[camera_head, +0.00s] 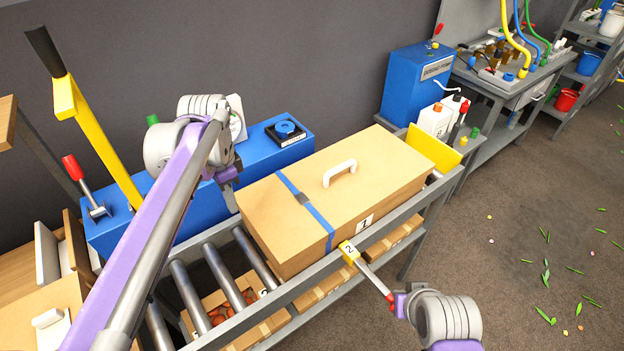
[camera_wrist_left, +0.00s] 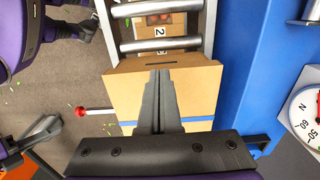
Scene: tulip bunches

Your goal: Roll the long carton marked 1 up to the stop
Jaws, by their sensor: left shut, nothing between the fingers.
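The long carton marked 1 (camera_head: 350,185) lies on the roller conveyor (camera_head: 190,290), with a blue strap and a white handle on top. A yellow stop plate (camera_head: 433,150) stands at its right end; I cannot tell whether they touch. My left gripper (camera_head: 230,195) is shut and empty at the carton's left end. In the left wrist view its black fingers (camera_wrist_left: 158,75) point toward the carton's slotted end (camera_wrist_left: 180,75); contact is unclear.
Bare rollers lie left of the carton. A blue cabinet (camera_head: 130,225) with a blue knob and dial runs behind the conveyor. A yellow lever (camera_head: 100,140) rises at the left. Cartons (camera_head: 320,290) sit underneath. The floor at right is open, with scattered leaves.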

